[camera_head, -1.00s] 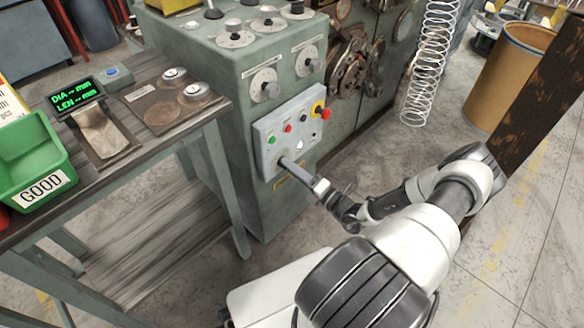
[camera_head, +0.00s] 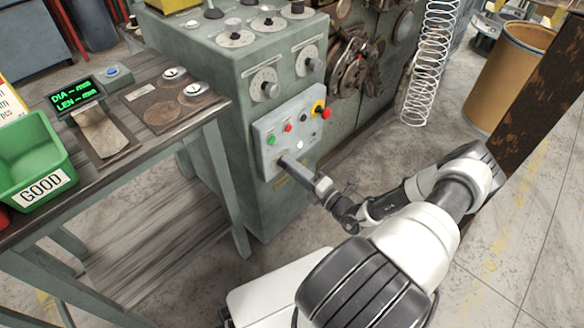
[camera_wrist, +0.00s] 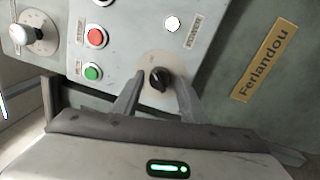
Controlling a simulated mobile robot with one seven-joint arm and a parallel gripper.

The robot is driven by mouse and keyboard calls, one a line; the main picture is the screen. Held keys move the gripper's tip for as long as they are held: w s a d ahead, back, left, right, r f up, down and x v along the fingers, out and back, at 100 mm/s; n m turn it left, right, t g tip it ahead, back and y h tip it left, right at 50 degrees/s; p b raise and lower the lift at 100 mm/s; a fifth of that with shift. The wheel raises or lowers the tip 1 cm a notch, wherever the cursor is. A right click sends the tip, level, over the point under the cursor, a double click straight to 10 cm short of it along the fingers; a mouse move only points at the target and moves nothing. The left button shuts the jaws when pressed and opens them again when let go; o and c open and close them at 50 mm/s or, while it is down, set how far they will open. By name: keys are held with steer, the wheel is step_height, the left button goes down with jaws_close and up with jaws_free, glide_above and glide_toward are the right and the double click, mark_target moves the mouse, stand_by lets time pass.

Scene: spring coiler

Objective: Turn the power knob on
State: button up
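The power knob (camera_wrist: 159,79) is a small black knob on a round pale plate on the grey control panel (camera_wrist: 125,55). In the wrist view it lies between the two fingertips of my gripper (camera_wrist: 157,92), with a gap visible on each side. My gripper is open around the knob and not clamped on it. In the head view my gripper (camera_head: 284,162) reaches the lower left of the panel and largely hides the knob.
A green button (camera_wrist: 92,72), a red button (camera_wrist: 96,38) and a white button (camera_wrist: 172,23) are near the knob. A red emergency stop (camera_head: 325,113) is at the panel's upper right. A wooden workbench (camera_head: 185,140) stands to the left.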

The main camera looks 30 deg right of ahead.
steer(key=shift+o, duration=0.5)
steer(key=p+v, duration=0.1)
steer(key=v, duration=1.6)
steer(key=shift+s+p, duration=0.25)
steer(key=shift+p, duration=0.1)
